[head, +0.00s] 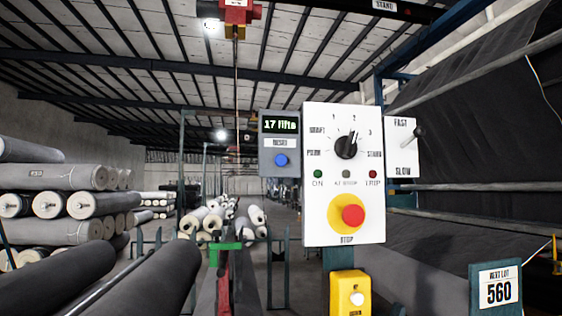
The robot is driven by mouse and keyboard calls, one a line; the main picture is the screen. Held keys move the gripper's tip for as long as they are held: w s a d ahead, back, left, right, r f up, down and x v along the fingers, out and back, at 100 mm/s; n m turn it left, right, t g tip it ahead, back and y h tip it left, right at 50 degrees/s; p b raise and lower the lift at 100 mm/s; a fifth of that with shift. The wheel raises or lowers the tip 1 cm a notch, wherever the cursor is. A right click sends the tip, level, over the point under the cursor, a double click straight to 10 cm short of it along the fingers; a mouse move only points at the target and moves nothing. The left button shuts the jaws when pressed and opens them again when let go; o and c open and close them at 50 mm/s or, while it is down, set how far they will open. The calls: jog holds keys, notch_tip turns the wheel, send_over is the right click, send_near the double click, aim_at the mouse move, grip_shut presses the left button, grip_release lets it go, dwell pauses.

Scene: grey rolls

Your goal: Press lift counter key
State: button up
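A grey counter box (279,131) hangs on the left side of a white control panel (318,222). Nothing covers the key. My gripper is not in view.
The panel has a black dial (346,147), small lamps and a red stop button (353,215). A lever plate (401,147) sits right of it, a yellow button box (350,291) below. Grey rolls (65,178) are stacked left. A "560" sign (498,288) stands lower right.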

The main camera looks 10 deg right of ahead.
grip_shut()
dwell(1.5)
